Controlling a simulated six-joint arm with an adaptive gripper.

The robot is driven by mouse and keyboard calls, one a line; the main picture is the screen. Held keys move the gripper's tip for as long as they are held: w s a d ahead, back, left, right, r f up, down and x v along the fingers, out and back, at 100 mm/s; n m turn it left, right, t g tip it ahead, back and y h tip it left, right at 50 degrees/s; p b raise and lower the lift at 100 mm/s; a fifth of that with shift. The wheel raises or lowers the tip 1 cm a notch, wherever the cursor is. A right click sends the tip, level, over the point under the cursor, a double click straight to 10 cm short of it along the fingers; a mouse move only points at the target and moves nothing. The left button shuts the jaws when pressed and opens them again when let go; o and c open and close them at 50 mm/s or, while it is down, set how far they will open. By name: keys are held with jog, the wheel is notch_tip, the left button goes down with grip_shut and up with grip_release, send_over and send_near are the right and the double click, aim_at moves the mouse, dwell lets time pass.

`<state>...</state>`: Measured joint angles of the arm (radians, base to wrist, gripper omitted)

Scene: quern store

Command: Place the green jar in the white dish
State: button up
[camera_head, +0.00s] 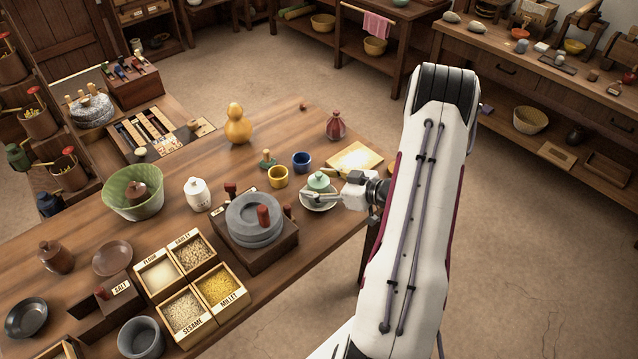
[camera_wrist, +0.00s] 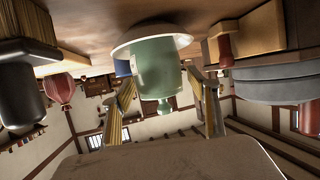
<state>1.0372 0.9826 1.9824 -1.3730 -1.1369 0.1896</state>
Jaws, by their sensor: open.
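The green jar (camera_head: 318,181) stands upright in the white dish (camera_head: 319,206) near the table's right edge. In the wrist view, which is upside down, the jar (camera_wrist: 157,72) rests with its base inside the rim of the dish (camera_wrist: 125,45). My gripper (camera_head: 324,186) is open, with one finger on each side of the jar. In the wrist view my gripper (camera_wrist: 163,90) shows gaps between the fingers and the jar. The far side of the jar is hidden.
A stone quern (camera_head: 254,222) stands to the left of the dish. A yellow cup (camera_head: 277,177), a blue cup (camera_head: 302,161) and a pale yellow board (camera_head: 355,159) stand behind. A white lidded jar (camera_head: 197,194) and a grain box (camera_head: 190,283) are farther left.

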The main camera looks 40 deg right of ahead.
jog(key=shift+r, duration=0.1)
jog(key=v, duration=1.2)
jog(key=shift+w+r, duration=0.1)
jog(key=shift+r, duration=0.05)
dwell(0.6)
